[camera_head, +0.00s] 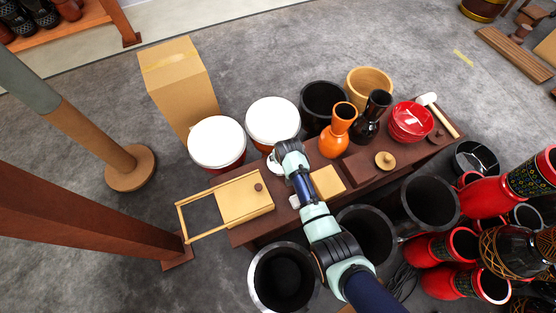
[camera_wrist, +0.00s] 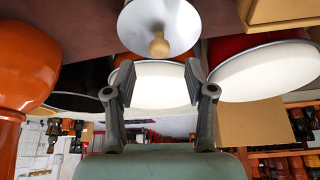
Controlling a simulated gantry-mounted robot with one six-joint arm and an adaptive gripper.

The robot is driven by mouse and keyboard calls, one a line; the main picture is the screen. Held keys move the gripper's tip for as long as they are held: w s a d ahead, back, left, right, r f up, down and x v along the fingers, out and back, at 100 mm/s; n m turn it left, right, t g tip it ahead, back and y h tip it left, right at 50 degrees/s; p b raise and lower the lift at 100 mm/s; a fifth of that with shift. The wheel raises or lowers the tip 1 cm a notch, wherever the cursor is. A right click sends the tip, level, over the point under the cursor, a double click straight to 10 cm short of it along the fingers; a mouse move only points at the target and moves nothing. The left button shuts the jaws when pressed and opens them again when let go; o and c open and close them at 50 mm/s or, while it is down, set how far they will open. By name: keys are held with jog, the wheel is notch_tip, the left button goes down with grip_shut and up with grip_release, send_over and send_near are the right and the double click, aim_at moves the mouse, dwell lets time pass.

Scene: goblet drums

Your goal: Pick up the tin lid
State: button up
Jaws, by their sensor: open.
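The tin lid (camera_wrist: 150,18) is a pale silvery disc with a round wooden knob (camera_wrist: 159,45), at the top of the wrist view. In the head view a pale rim of what looks like the lid (camera_head: 274,167) shows at the left of my wrist; the rest is hidden by my arm. My gripper (camera_wrist: 160,78) is open, with its two dark fingers apart and nothing between them. The knob lies beyond the fingertips in the wrist view, roughly centred between them, and does not touch them.
An orange vase (camera_head: 338,131) and a black vase (camera_head: 372,117) stand on the brown bench (camera_head: 243,235) right of my wrist. Two white-topped drums (camera_head: 217,142) stand behind. A wooden box with a sliding lid (camera_head: 245,199) is at the left end. Black drums (camera_head: 282,279) stand in front.

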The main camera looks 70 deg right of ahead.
jog(key=b+x, duration=0.4)
jog(key=x, duration=0.1)
jog(key=shift+s+a+f, duration=0.1)
jog(key=shift+s+a, duration=0.1)
jog(key=shift+a, duration=0.05)
jog(key=shift+w+d+f, duration=0.1)
jog(key=shift+d+f, duration=0.05)
jog(key=shift+f, duration=0.05)
jog(key=shift+r, duration=0.1)
jog(key=shift+c, duration=0.3)
grip_shut()
